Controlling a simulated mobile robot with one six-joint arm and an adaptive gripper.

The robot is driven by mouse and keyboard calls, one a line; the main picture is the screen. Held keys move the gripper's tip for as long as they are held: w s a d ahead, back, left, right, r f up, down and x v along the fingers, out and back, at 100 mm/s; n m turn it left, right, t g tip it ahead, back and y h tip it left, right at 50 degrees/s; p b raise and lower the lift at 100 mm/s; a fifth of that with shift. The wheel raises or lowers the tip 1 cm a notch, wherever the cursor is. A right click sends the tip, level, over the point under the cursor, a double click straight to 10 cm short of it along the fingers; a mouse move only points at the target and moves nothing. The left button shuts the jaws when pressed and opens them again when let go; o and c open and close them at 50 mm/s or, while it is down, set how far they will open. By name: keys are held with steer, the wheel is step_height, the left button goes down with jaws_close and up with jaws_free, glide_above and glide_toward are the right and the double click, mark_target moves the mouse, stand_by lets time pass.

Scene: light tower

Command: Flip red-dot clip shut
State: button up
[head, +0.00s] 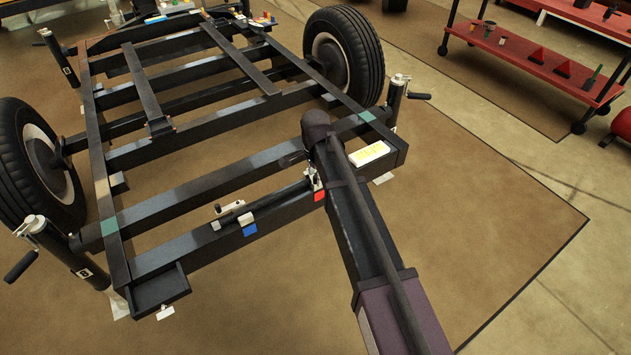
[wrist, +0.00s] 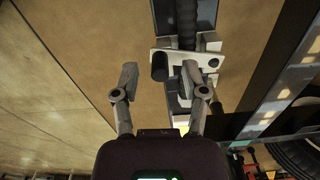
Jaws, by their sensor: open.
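The red-dot clip (head: 315,181) is a small pale metal clamp on the front crossbeam of the black trailer frame. A red marker (head: 319,196) is on the beam face just below it. In the wrist view, the clip's pale plate (wrist: 168,57) lies across a black ribbed bar (wrist: 187,20), with a black knob (wrist: 159,67) at its left end. My gripper (wrist: 160,74) is open, with the knob between its fingertips. The right finger overlaps the clip; contact is unclear. In the head view my arm hides most of the gripper. How far the clip stands open is unclear.
A second clip (head: 245,219) with a blue marker (head: 250,230) sits farther left on the same beam. An open black drawer (head: 160,290) is at the front left corner. A white-and-yellow label plate (head: 369,154) lies right of my arm. Crank jacks stand at both sides.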

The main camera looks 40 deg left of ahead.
steer(key=shift+f, duration=0.4)
jaws_close()
steer(key=shift+w+d+n, duration=0.15)
steer(key=shift+w+n, duration=0.2)
steer(key=shift+n, duration=0.35)
steer(key=shift+w+d+n, duration=0.1)
steer(key=shift+w+n, duration=0.2)
steer(key=shift+n, duration=0.4)
jaws_free()
steer(key=shift+s, duration=0.1)
